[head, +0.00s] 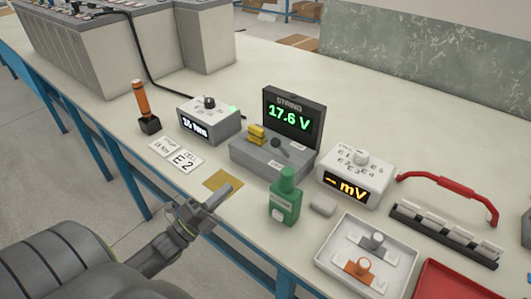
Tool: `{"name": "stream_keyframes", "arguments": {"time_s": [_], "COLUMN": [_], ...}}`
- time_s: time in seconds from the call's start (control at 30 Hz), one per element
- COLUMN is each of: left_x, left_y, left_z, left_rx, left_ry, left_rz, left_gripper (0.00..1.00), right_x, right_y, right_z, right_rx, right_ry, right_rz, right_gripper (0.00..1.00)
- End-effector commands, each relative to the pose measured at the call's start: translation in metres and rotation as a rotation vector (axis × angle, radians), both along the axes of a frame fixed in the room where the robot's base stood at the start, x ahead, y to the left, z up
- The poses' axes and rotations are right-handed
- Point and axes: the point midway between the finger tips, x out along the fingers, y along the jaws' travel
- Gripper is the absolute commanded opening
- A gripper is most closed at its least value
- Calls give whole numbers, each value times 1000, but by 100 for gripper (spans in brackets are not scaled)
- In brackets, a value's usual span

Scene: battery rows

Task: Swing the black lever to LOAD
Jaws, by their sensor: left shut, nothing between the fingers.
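A grey box (262,160) stands mid-table with an upright black display (291,118) reading "STRING 17.6 V". A short black lever (282,147) with a round knob lies on top of the box. Small white labels are on the box, too small to read. My left gripper (220,194) is shut and empty, over the table's near edge beside a tan square. It is apart from the lever, to its lower left. My right gripper is out of view.
A yellow part (257,134) is on the box beside the lever. A green bottle (286,198) stands in front of the box. A white mV meter (356,175) is to the right and another meter (209,120) to the left. A white tray (341,262) lies at the near right.

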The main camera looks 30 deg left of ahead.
Motion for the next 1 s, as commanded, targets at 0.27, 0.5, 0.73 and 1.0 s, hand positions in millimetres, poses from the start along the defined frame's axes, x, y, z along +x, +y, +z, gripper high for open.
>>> {"name": "stream_keyframes", "arguments": {"time_s": [0.27,0.5,0.73,1.0], "left_x": [13,56,97,121], "left_y": [-4,-17,-29,-36], "left_z": [8,28,47,55], "left_rx": [-3,-2,-3,-1], "left_ry": [-2,-4,-1,1], "left_rz": [-1,0,0,1], "left_gripper": [0,0,0,0], "right_x": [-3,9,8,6], "right_y": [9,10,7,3], "right_z": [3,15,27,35], "right_rx": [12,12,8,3], "right_ry": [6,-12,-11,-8], "right_rz": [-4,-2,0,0], "right_gripper": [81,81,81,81]}}
